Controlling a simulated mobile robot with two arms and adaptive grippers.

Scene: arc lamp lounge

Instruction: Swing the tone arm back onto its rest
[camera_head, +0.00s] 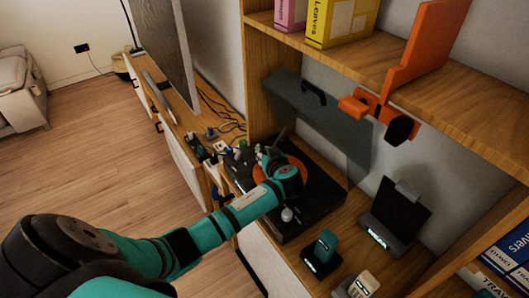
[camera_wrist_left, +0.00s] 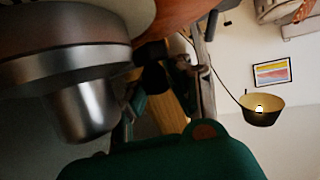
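A black turntable (camera_head: 318,210) with an orange platter or record (camera_head: 266,173) sits on the wooden shelf, its smoky dust cover (camera_head: 320,110) raised behind it. My left arm reaches over it from the left. My left gripper (camera_head: 272,156) is low over the orange disc, small and partly hidden by its own wrist, so its opening and any contact are unclear. I cannot make out the tone arm or its rest for sure. In the left wrist view a metal cylinder (camera_wrist_left: 80,108) looms close, with an orange disc edge (camera_wrist_left: 185,14) above. My right gripper is out of view.
A teal device on a dark stand (camera_head: 323,248), a pale device (camera_head: 361,285) and a black tilted stand (camera_head: 397,213) are to the right. Small items (camera_head: 205,147) and cables lie left of the turntable. An orange bracket (camera_head: 385,110) hangs at the upper shelf edge.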

